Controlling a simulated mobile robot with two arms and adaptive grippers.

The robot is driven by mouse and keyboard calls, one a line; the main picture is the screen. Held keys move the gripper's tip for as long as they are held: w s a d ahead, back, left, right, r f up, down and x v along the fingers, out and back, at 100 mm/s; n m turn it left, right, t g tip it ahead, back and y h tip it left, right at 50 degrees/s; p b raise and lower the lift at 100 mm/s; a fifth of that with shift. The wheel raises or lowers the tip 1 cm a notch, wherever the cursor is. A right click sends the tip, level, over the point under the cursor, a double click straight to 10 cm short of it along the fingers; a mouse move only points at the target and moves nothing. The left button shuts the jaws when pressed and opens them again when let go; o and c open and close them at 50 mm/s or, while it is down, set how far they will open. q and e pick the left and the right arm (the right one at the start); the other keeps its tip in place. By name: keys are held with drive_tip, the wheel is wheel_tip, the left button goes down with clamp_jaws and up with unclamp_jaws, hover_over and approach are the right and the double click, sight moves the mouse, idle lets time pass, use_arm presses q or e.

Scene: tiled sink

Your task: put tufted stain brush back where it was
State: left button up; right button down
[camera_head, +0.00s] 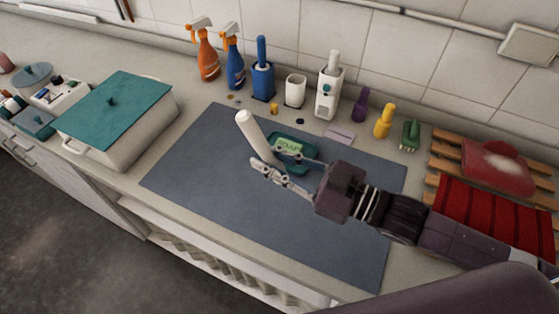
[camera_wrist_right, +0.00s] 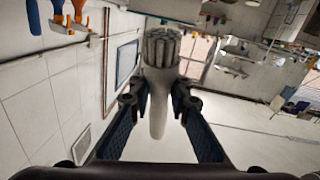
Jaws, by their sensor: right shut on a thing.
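The tufted stain brush, with a plain white handle (camera_head: 251,133), is held tilted by my right gripper (camera_head: 267,157) above the grey-blue mat. In the right wrist view its grey tufted head (camera_wrist_right: 160,46) shows beyond the fingers, and its pale handle runs between them. The right gripper's fingers (camera_wrist_right: 158,104) are closed around the handle. A white open cup (camera_head: 295,92) with a dark inside stands empty-looking at the back, between a blue holder with a blue-handled brush (camera_head: 262,78) and a white holder with a white-handled brush (camera_head: 329,92). My left gripper is not in view.
A green sponge in a teal dish (camera_head: 289,147) lies just behind the gripper on the mat (camera_head: 215,165). Orange (camera_head: 207,60) and blue (camera_head: 233,70) spray bottles stand back left. Purple (camera_head: 360,105) and yellow (camera_head: 384,122) bottles stand right. A teal-lidded box (camera_head: 130,145) is left.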

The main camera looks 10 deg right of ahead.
drive_tip(key=shift+w+a+r+n+g+y, duration=0.2)
drive_tip(key=shift+w+a+n+g+y, duration=0.15)
drive_tip(key=shift+a+g, duration=0.2)
drive_tip(key=shift+w+a+r+n+g+y, duration=0.2)
drive_tip(key=shift+a+n+g+y, duration=0.25)
drive_tip(key=shift+a+g, duration=0.15)
drive_tip(key=shift+w+a+r+n+g+y, duration=0.15)
drive_tip(key=shift+w+a+n+g+y, duration=0.2)
drive_tip(key=shift+a+g, duration=0.2)
drive_tip(key=shift+n+g, duration=0.4)
drive_tip(key=shift+n, duration=0.05)
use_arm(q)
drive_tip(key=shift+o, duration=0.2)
use_arm(e)
drive_tip(key=shift+s+d+n+g+y, duration=0.15)
drive_tip(key=shift+d+n+g+y, duration=0.15)
drive_tip(key=shift+d+n+g, duration=0.55)
drive_tip(key=shift+s+d+n+g+y, duration=0.15)
drive_tip(key=shift+n+g+y, duration=0.3)
drive_tip(key=shift+g, duration=0.75)
drive_tip(key=shift+s+d+n+g+y, duration=0.2)
drive_tip(key=shift+d+n+g, duration=0.25)
drive_tip(key=shift+n+g, duration=0.45)
